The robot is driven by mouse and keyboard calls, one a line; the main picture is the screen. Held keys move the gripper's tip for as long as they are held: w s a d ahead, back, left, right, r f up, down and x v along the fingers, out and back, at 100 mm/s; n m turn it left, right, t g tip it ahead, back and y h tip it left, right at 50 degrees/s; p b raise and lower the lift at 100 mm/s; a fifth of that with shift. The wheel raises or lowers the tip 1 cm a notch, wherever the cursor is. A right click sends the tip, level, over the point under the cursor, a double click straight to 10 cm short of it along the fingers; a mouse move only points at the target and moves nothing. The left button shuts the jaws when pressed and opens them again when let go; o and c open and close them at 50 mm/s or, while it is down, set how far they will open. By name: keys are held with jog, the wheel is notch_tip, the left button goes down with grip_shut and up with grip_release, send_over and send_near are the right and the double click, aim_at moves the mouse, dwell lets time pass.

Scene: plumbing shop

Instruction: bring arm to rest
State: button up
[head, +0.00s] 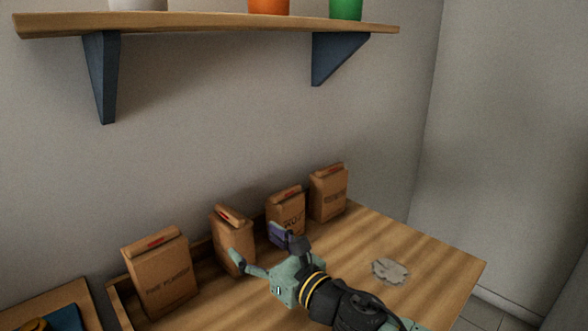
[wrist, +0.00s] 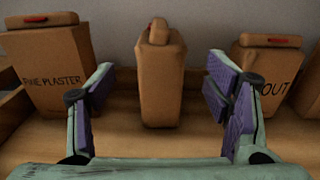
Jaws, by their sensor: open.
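My gripper (head: 258,252) is over the wooden table (head: 440,262), in front of a row of brown paper bags. In the wrist view my gripper (wrist: 160,105) has its two purple-padded fingers spread wide apart with nothing between them. A narrow brown bag (wrist: 162,75) stands upright beyond the fingertips, roughly centred between them; no contact shows. In the head view this bag (head: 232,238) is just behind the left finger, which overlaps its lower part.
A bag marked as plaster (head: 160,275) stands left; two more bags (head: 286,208) (head: 328,192) stand right. A grey-white patch (head: 390,271) lies on the table. A wooden shelf (head: 210,24) on blue brackets, holding pots, hangs above. The table's right part is mostly clear.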

aim_at(232, 226)
jog(key=x, duration=0.3)
jog(key=p+x, duration=0.1)
jog(key=x, duration=0.2)
jog(key=p+x, duration=0.1)
jog(key=x, duration=0.2)
jog(key=shift+w+a+f, duration=0.2)
jog(key=shift+f, duration=0.15)
jog(key=shift+r+p, duration=0.35)
jog(key=shift+p, duration=0.15)
jog(key=shift+f, duration=0.2)
